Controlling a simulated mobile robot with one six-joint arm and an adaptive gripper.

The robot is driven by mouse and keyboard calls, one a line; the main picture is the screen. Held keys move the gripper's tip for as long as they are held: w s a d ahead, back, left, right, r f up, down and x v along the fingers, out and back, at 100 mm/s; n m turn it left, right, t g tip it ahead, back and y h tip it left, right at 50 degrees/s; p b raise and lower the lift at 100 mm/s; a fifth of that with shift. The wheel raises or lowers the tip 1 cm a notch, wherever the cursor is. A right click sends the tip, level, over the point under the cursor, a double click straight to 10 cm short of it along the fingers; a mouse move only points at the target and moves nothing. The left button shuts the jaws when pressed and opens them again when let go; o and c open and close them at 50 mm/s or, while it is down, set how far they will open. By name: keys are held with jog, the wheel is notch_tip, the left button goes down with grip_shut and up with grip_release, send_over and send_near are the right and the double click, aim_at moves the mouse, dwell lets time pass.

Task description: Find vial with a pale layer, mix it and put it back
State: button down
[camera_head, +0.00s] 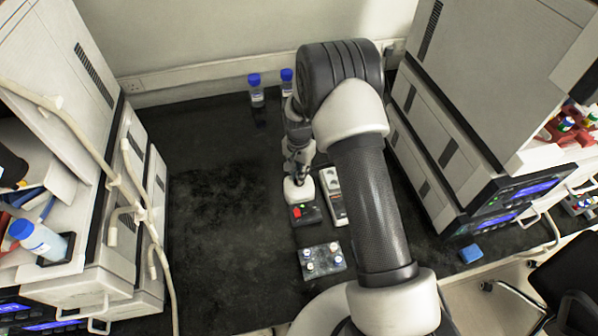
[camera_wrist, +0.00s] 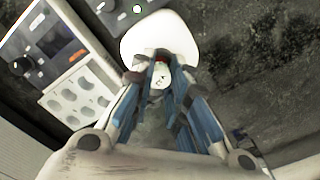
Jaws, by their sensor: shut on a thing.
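My gripper (camera_wrist: 161,66) is shut on a small vial (camera_wrist: 161,78), seen in the wrist view as a pale piece with a bit of red between the fingers. Most of the vial is hidden by the fingers, and its layer cannot be made out. In the head view my gripper (camera_head: 297,172) points down just above the white top of a small mixer (camera_head: 298,191) with a red mark on its dark front. The white top (camera_wrist: 185,38) lies right behind the fingertips in the wrist view; whether the vial touches it I cannot tell. A rack (camera_head: 335,266) with several capped vials stands nearer.
A grey and white device with oval wells (camera_head: 333,188) stands right beside the mixer. Two blue-capped bottles (camera_head: 257,92) stand at the back. Tall instrument stacks flank the dark bench (camera_head: 220,215), whose left half is clear. A blue block (camera_head: 470,253) lies at right.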

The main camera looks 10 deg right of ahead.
jog(key=shift+r+p, duration=1.65)
jog(key=shift+r, duration=1.4)
